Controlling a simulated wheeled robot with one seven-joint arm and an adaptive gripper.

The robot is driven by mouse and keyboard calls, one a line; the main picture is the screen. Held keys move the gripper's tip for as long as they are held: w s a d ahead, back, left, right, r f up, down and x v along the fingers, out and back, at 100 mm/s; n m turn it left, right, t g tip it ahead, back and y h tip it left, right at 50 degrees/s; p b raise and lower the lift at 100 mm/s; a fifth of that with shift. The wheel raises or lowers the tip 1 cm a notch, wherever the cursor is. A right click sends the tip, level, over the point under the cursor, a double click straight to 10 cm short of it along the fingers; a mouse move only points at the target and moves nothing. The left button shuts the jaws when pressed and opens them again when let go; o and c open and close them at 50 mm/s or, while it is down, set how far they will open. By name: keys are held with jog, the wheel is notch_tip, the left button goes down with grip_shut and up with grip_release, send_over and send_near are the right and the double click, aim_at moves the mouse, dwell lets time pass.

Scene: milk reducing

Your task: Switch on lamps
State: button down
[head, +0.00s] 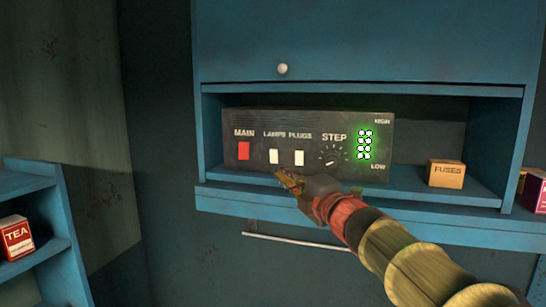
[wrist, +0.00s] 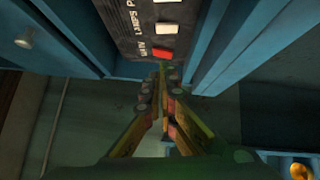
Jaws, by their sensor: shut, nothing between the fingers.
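The black control box (head: 310,120) sits in the open shelf of a blue cabinet. Its front has a red MAIN switch (head: 244,151), a white LAMPS switch (head: 273,157), a white PLUGS switch (head: 299,158) and a STEP dial (head: 333,155). Green lights glow at its right end. My gripper (head: 279,174) is shut and empty, just below the LAMPS switch. In the wrist view my gripper (wrist: 162,68) has its fingertips together near the red MAIN switch (wrist: 163,54), with the white LAMPS switch (wrist: 164,28) beyond it. Whether the tips touch the box is unclear.
A FUSES box (head: 445,174) stands on the shelf to the right. The cabinet's upper door (head: 370,45) with a round knob hangs above, and a pale handle bar (head: 290,241) is below. A TEA box (head: 16,238) sits on a blue shelf at the left.

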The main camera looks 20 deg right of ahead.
aim_at(274, 156)
jog(key=shift+w, duration=0.1)
jog(key=d+p+x, duration=0.2)
jog(key=p+x, duration=0.2)
jog(key=x, duration=0.8)
jog(key=shift+w+d+r, duration=0.2)
jog(key=shift+w, duration=0.4)
jog(key=shift+d, duration=0.1)
jog(key=shift+w+d+r, duration=0.2)
jog(key=shift+w, duration=0.1)
jog(key=shift+a, duration=0.1)
